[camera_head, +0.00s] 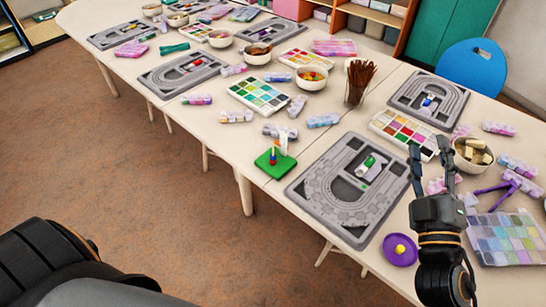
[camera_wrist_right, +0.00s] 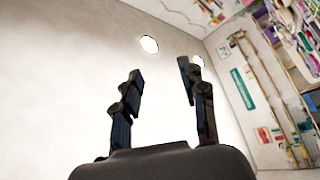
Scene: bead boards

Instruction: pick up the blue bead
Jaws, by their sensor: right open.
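A green square stand (camera_head: 285,166) with an upright peg is on the table, left of the near grey bead board (camera_head: 312,190). Small coloured beads are stacked on the peg, and a small blue bead (camera_head: 272,161) seems to be low in that stack, too small to be sure. A yellow bead (camera_head: 400,250) lies on a purple dish (camera_head: 388,256) at the table's front. My right gripper (camera_head: 431,152) is open and empty, fingers pointing up, above the table right of the near board. It also shows open in the right wrist view (camera_wrist_right: 160,72). My left gripper is out of view.
A cup of brown sticks (camera_head: 356,85), a bowl of pale blocks (camera_head: 471,153), a paint palette (camera_head: 404,134) and several bead boxes crowd the table. A purple tool (camera_head: 495,189) and a clear bead tray (camera_head: 508,240) lie right of my gripper.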

